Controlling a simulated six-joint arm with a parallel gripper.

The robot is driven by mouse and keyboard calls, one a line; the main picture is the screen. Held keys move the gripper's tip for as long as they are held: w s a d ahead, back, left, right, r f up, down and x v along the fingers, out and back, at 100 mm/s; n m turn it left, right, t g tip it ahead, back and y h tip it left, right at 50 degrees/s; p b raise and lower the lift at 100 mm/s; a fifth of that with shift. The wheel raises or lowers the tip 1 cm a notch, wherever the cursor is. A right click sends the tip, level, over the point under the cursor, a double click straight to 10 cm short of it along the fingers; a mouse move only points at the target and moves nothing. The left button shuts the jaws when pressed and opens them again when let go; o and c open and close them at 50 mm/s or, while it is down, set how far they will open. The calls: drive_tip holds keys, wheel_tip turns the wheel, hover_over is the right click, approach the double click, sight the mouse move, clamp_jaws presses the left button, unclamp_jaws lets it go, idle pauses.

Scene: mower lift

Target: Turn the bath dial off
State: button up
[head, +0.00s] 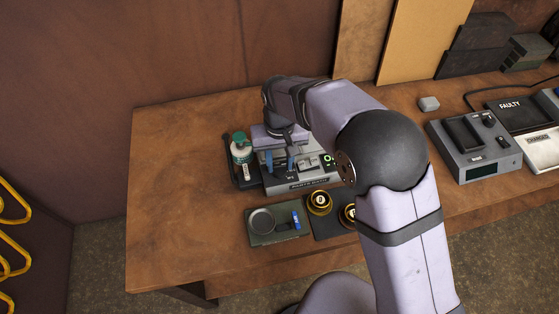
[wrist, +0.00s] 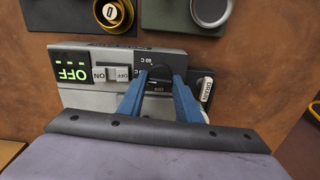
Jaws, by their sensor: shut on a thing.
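The bath unit (head: 318,183) is a grey box with a labelled front on the wooden bench. In the wrist view its dark round dial (wrist: 161,72) sits on the panel beside a "60 C" mark. My gripper (wrist: 160,82) has its blue fingers on both sides of the dial, shut on it. The fingers hide part of the dial and its scale, so its exact setting is unclear. The green display (wrist: 72,70) reads "OFF". A white rocker switch (wrist: 118,74) marked ON and OFF lies between display and dial. In the head view my gripper (head: 279,170) is over the unit.
A green-capped bottle (head: 241,150) stands left of the unit. In front are a dark green tray (head: 261,237) with a round dish and small blue item, and gold-rimmed round pieces (head: 319,201). A grey device (head: 476,150) stands farther right. The bench's left side is clear.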

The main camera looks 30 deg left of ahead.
sight(279, 165)
drive_tip(key=n, duration=0.4)
drive_tip(key=shift+n, duration=0.4)
drive_tip(key=n, duration=0.4)
drive_tip(key=shift+a+r+n, duration=0.1)
drive_tip(key=shift+n, duration=0.2)
drive_tip(key=n, duration=0.9)
drive_tip(key=shift+n, duration=0.3)
drive_tip(key=o, duration=1)
drive_tip(key=shift+o, duration=0.2)
drive_tip(key=shift+r+b, duration=1.2)
drive_tip(key=shift+r, duration=2.45)
